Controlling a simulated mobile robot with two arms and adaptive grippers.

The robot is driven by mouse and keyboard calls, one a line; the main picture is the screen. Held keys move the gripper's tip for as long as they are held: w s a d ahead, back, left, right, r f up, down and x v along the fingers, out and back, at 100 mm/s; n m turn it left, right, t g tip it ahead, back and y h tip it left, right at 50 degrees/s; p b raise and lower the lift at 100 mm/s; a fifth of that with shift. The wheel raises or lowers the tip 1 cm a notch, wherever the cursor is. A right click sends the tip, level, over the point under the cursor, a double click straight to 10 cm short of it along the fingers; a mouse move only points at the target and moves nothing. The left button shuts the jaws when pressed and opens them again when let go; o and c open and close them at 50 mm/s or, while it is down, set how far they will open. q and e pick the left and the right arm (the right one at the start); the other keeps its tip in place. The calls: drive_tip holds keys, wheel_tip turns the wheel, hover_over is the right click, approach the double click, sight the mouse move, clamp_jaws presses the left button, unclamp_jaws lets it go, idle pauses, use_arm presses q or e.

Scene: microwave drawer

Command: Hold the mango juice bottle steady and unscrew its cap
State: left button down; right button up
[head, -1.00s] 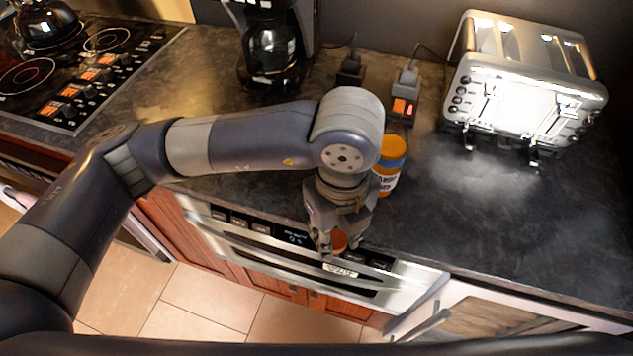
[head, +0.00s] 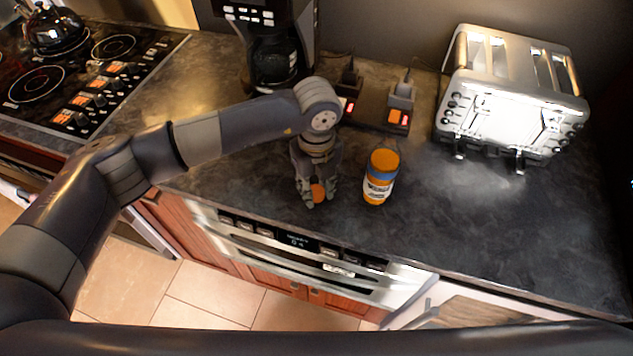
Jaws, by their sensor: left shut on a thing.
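The mango juice bottle (head: 379,188) stands upright on the dark counter, in the middle of the head view. It has a white label, a blue band near the top and an orange top face; I cannot tell whether that is a cap or the juice. My left gripper (head: 317,197) is shut on a small round orange thing (head: 318,192), which looks like a cap. It points down above the counter, left of the bottle and apart from it. My right gripper is not in view.
A silver toaster (head: 512,95) stands at the right back. A coffee maker (head: 275,50) and power blocks (head: 398,107) are behind the bottle. A stove (head: 75,85) with a kettle (head: 52,28) is at the left. The counter right of the bottle is clear.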

sight(317, 191)
use_arm(q)
drive_tip(key=shift+f+b, duration=0.3)
drive_tip(key=c, duration=1.2)
unclamp_jaws()
drive_tip(key=shift+r, duration=0.15)
drive_tip(key=shift+r, duration=0.15)
drive_tip(key=shift+r+b, duration=1.8)
drive_tip(key=shift+r, duration=4.1)
